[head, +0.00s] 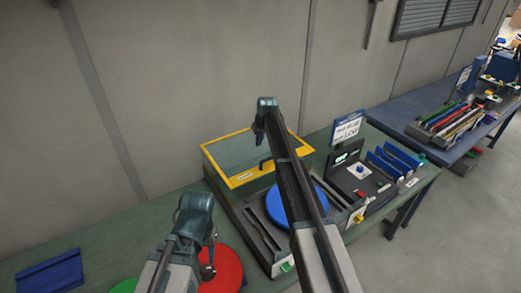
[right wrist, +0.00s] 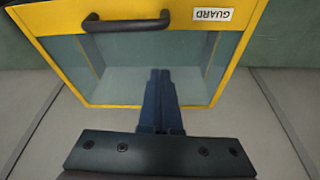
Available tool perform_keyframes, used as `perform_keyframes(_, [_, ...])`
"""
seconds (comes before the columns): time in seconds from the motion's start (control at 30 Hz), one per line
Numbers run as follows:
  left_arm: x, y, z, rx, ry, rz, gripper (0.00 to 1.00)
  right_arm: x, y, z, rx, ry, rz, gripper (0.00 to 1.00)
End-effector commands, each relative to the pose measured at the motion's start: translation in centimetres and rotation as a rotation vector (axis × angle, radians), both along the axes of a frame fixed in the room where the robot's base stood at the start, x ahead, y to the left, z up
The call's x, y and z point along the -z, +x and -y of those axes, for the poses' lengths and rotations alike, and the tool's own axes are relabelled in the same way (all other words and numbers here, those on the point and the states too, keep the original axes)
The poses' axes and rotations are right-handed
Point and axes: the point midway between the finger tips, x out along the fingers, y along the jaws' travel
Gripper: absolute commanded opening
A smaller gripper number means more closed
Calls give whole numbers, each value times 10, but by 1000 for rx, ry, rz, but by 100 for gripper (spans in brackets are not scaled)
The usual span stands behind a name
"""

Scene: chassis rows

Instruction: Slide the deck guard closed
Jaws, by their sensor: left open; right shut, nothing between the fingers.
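The deck guard (head: 228,180) is a clear box with a yellow frame, at the rear of a grey deck (head: 255,238). A blue disc (head: 290,207) lies uncovered in front of it, partly hidden by my right arm. The guard's dark handle (head: 265,163) is on its front side. In the right wrist view the yellow frame (right wrist: 60,20), the handle (right wrist: 127,25) and a "GUARD" label (right wrist: 212,14) show. My right gripper (right wrist: 160,75) is shut and empty, over the guard and apart from the handle. My left gripper (head: 208,268) is open, low by a red disc (head: 226,268).
A control box (head: 360,180) with buttons and a sign (head: 347,127) stand right of the deck, beside blue racks (head: 395,160). A wall runs close behind the green bench.

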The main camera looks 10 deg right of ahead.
Motion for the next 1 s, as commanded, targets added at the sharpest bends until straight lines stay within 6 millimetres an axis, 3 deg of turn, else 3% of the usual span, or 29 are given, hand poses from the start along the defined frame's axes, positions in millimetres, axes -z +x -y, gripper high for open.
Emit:
perform_keyframes(0.27, [1,0,0,0,0,0,50,1,4,3,1,1,5,0])
perform_keyframes(0.47, [13,0,0,1,0,0,50,13,8,2,1,1,4,0])
perform_keyframes(1.0, [83,1,0,-2,-1,3,50,83,29,-2,0,1,4,0])
